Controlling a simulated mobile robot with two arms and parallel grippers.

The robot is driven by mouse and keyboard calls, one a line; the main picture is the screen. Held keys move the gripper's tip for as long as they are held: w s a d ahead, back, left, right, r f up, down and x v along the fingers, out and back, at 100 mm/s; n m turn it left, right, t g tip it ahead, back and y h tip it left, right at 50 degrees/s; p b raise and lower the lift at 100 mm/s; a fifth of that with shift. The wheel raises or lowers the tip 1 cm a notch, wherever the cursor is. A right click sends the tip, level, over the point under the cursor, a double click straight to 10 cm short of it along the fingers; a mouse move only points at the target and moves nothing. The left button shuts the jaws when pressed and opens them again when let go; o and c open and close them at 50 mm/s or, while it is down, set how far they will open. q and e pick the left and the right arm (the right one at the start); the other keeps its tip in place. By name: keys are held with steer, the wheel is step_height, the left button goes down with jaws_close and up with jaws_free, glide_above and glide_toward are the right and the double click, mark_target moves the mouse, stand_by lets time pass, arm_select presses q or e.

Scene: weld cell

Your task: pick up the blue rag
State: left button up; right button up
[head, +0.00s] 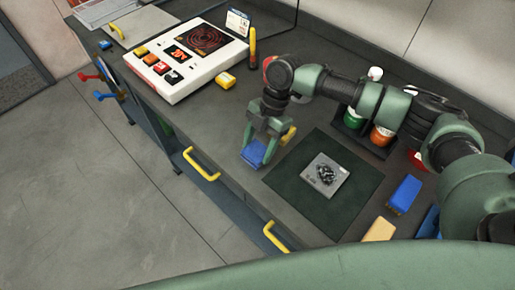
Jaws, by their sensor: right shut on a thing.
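A folded blue rag (256,152) is at the fingertips of my right gripper (262,143), close to the front edge of the grey workbench (225,128). The gripper points down and is shut on the rag. I cannot tell whether the rag is lifted or touching the bench top. The fingers hide part of the rag. My left gripper does not show.
A dark green mat (345,217) with a grey plate (326,174) lies right of the gripper. A blue block (405,194) and tan block (379,230) lie further right. A white control panel (187,60) stands at the back left. Yellow drawer handles (202,165) stick out in front.

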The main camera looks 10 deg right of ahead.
mark_target(258, 150)
step_height(258, 150, up, 20)
steer(key=b, duration=0.3)
steer(key=shift+f, duration=0.15)
